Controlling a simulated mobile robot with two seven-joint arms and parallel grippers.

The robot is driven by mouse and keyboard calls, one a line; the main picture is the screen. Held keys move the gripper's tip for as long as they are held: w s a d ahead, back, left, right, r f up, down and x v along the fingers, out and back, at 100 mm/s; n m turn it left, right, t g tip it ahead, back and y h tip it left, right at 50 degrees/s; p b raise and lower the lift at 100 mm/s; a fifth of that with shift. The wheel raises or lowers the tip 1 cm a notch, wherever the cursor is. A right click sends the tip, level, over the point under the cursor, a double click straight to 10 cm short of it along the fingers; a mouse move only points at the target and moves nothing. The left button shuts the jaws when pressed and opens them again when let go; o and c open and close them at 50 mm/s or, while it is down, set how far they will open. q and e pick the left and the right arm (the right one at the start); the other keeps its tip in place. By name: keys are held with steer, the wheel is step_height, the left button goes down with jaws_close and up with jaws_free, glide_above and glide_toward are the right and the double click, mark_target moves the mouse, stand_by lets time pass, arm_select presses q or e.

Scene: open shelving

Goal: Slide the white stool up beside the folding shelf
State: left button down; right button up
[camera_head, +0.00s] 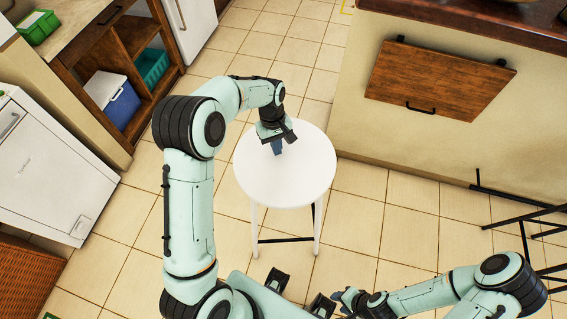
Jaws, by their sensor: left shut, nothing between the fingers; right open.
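The white stool (300,178) stands upright on the tiled floor in the middle of the head view, with a round seat and thin legs joined by a dark bar. The folding shelf (440,80) is a brown wooden panel with black hardware on the beige counter wall at upper right. A stretch of floor lies between stool and wall. My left gripper (277,148) is shut and empty, over the far part of the seat; I cannot tell whether it touches. My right gripper (343,297) is open near the bottom edge, in front of the stool and apart from it.
Wooden open shelving (128,40) at upper left holds a blue-and-white cooler (120,104) and a teal basket (152,66). A white appliance (45,170) stands at left. Black metal legs (525,225) stand at right.

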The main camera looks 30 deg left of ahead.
mark_target(284, 170)
arm_select(q)
steer(key=s+d, duration=0.1)
steer(key=d, duration=0.1)
steer(key=s+d, duration=0.2)
steer(key=shift+s+d+f, duration=0.2)
steer(key=shift+f, duration=0.6)
steer(key=shift+s, duration=0.1)
steer(key=shift+f, duration=0.1)
